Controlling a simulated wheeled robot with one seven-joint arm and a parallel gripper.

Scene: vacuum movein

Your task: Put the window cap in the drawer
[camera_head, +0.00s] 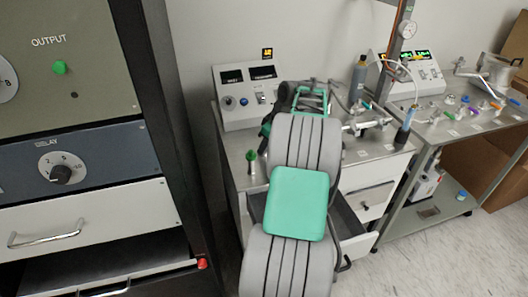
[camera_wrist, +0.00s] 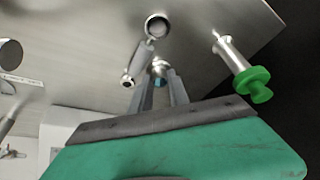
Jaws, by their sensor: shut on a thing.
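In the wrist view my gripper (camera_wrist: 161,80) has its two narrow fingers close together on a small silver piece with a blue patch (camera_wrist: 160,68), which looks like the window cap. It is above the metal bench top, close to the pipe fittings. In the head view my own arm hides the fingertips and the cap. The bench cabinet has an open drawer (camera_head: 357,245) low on its front, partly behind my arm, with a dark interior. A closed drawer (camera_head: 376,196) is above and to the right of it.
A round steel port (camera_wrist: 158,25) and a green-knobbed valve (camera_wrist: 240,65) are near my gripper. A dark equipment rack (camera_head: 165,120) rises at left.

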